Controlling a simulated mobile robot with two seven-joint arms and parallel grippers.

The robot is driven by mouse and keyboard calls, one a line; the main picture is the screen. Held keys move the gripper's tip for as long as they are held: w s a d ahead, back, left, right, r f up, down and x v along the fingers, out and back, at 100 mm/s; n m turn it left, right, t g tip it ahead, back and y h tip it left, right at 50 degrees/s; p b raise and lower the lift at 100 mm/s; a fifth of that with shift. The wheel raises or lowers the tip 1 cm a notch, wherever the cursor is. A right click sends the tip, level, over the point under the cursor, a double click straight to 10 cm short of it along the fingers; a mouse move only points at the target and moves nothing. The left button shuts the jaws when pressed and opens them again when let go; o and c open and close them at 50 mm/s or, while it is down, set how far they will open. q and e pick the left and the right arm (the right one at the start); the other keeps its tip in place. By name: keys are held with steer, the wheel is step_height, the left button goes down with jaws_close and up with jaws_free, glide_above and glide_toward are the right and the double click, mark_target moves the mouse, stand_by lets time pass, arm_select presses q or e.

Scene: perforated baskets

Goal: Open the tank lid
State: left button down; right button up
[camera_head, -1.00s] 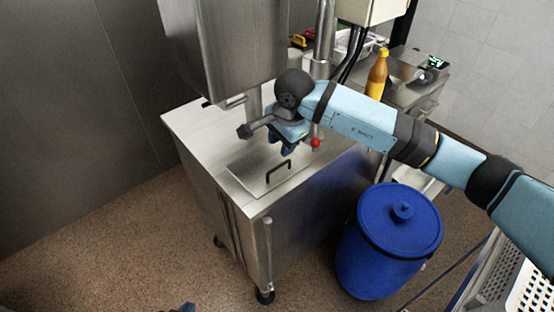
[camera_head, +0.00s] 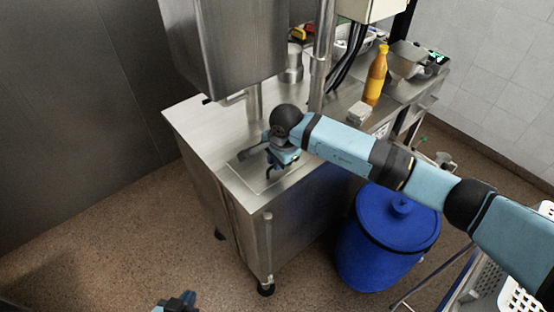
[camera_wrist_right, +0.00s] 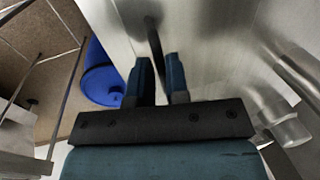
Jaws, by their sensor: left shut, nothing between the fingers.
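The tank is a steel cabinet (camera_head: 232,200) with a flat square lid (camera_head: 250,176) in its top, lying closed. A dark bar handle (camera_head: 268,171) stands on the lid, partly hidden by my right gripper (camera_head: 280,165). In the right wrist view, my right gripper (camera_wrist_right: 157,66) has its two blue fingers apart, with the dark handle (camera_wrist_right: 153,38) seen between and beyond them. Whether they touch it I cannot tell. My left gripper (camera_head: 178,302) is shut and empty, low at the bottom edge, away from the tank.
A steel hopper (camera_head: 225,45) hangs over the tank's back, with a vertical pipe (camera_head: 322,50) beside it. A blue barrel (camera_head: 385,240) stands on the floor to the right. A bench at the back holds an orange bottle (camera_head: 376,75). The floor at front left is clear.

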mark_target(265, 163)
jaws_close()
steer(key=shift+w+a+r+g+h+b, duration=0.15)
steer(key=shift+w+r+g+h+b, duration=0.1)
steer(key=shift+r+g+b, duration=0.15)
steer(key=shift+w+a+r+g+h+b, duration=0.2)
steer(key=shift+w+r+b, duration=0.1)
steer(key=shift+r, duration=0.15)
steer(key=w+a+r+b, duration=0.2)
steer(key=w+r+b, duration=0.1)
steer(key=b, duration=0.3)
steer(key=shift+a+r, duration=0.3)
steer(key=shift+r, duration=0.6)
